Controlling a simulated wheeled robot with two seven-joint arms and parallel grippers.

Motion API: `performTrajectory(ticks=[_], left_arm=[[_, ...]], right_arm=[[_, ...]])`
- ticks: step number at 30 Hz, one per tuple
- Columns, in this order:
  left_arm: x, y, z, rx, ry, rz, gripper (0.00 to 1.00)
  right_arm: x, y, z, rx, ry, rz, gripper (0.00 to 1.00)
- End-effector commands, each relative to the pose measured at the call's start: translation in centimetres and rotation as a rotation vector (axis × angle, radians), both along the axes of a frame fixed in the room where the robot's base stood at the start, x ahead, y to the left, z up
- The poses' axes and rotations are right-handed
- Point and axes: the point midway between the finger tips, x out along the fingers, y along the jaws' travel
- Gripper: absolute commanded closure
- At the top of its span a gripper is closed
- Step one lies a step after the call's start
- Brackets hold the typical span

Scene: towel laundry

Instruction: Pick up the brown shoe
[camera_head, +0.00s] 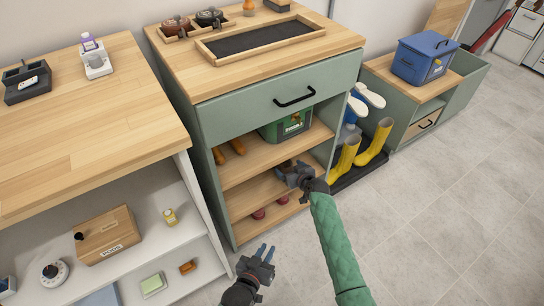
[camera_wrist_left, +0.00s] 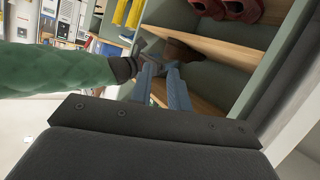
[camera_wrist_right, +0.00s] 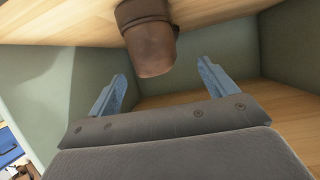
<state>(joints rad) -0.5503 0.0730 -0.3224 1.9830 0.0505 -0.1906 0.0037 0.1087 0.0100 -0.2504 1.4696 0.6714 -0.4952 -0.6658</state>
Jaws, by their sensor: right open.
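In the head view my right gripper (camera_head: 297,172) is at the front of the cabinet's middle shelf and largely hides the shoe. The shoe also shows in the left wrist view (camera_wrist_left: 183,48), beyond the fingertips. My left gripper (camera_head: 266,250) is empty, low in front of the cabinet, with a narrow gap between its fingers.
The green cabinet (camera_head: 215,130) has orange-brown shoes (camera_head: 237,147) and a green box (camera_head: 287,127) above, and red shoes (camera_head: 259,213) below. Its side walls and shelf boards bound the space around my right gripper. Yellow boots (camera_head: 345,158) stand right. The floor is clear at right.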

Motion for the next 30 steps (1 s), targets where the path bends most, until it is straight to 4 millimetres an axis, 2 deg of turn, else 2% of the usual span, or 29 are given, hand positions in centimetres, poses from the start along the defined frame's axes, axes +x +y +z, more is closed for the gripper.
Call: performTrajectory(ticks=[3,11,18,30], left_arm=[[0.7,-0.1,1.4,-0.01,-0.045,0.004,0.82],[1.4,-0.1,3.3,-0.022,-0.105,0.008,0.82],[2.9,-0.2,7.5,-0.051,-0.236,0.02,0.82],[4.0,-0.1,13.8,-0.094,-0.423,0.035,0.82]], right_arm=[[0.7,0.4,-0.4,0.0,0.001,0.0,0.16],[1.4,0.8,-1.0,0.0,0.001,0.001,0.16],[2.4,1.2,-2.1,0.0,0.002,0.001,0.16],[4.5,2.4,-3.4,-0.001,0.001,0.0,0.16]])
